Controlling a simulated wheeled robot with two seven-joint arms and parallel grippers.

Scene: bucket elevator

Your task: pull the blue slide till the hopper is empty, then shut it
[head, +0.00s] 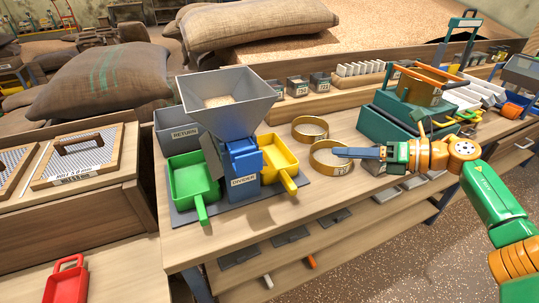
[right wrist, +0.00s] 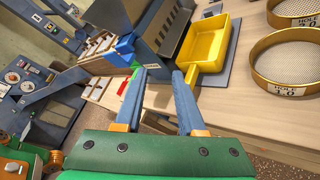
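The grey hopper (head: 232,88) stands on the divider on the bench, with a patch of pale grain (head: 220,101) showing low inside it. The blue slide (head: 243,158) is at the front of the divider below the hopper; whether it is drawn out is unclear. A green tray (head: 190,180) sits to its left and a yellow tray (head: 278,157) to its right; both look empty. My right gripper (head: 338,152) is right of the divider, over the sieve rings, touching nothing that I can see. Its fingers (right wrist: 157,72) are apart and empty in the right wrist view. My left gripper is out of view.
Two brass sieve rings (head: 312,120) lie right of the divider. A grey RETURN bin (head: 172,132) stands behind the green tray. A dark green box (head: 383,128) is farther right. A red scoop (head: 66,281) lies at lower left.

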